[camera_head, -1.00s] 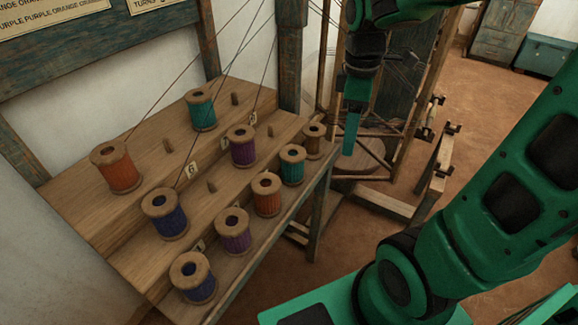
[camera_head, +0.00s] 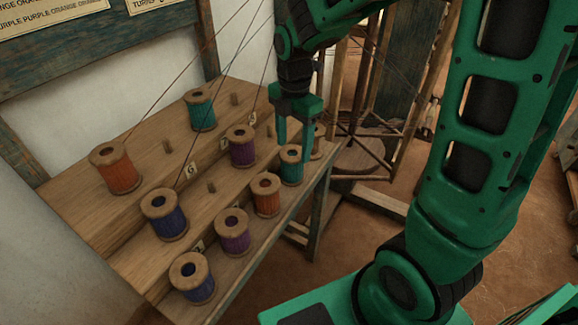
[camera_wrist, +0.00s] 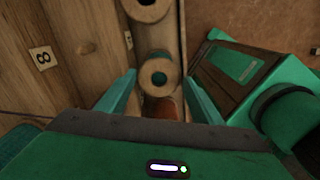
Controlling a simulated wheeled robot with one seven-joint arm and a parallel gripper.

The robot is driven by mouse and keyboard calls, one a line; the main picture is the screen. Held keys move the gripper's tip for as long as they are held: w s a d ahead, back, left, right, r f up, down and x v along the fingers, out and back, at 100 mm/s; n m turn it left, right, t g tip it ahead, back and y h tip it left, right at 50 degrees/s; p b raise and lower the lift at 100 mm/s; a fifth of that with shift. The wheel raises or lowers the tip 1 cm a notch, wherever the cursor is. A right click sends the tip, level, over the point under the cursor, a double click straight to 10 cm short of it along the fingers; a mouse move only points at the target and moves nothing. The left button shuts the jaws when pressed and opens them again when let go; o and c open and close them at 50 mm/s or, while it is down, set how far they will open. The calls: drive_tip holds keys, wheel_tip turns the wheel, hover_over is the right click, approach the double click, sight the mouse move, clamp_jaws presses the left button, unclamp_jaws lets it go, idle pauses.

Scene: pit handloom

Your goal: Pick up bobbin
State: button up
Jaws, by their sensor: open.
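Several bobbins of thread stand upright on the stepped wooden rack. On the front row, a teal bobbin (camera_head: 291,166) stands between an orange bobbin (camera_head: 265,195) and a brown bobbin (camera_head: 318,141) that is partly hidden behind my finger. My gripper (camera_head: 294,148) points down over the teal bobbin, its fingers apart. In the wrist view, the teal bobbin (camera_wrist: 159,77) shows its top and hole between the two open fingers, apart from them. The orange bobbin (camera_wrist: 160,106) shows just below it, and another bobbin (camera_wrist: 147,8) is at the top edge.
More bobbins stand on the rack: dark blue (camera_head: 164,214), purple (camera_head: 241,146), another teal (camera_head: 201,109) and orange (camera_head: 116,167). Empty pegs (camera_head: 211,187) and thin threads running upward are near.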

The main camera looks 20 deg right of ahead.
sight(292, 158)
drive_tip(key=shift+a+f, duration=0.15)
drive_tip(key=shift+f, duration=2.5)
drive_tip(key=c, duration=0.8)
drive_tip(key=shift+o, duration=0.3)
drive_tip(key=shift+r, duration=0.15)
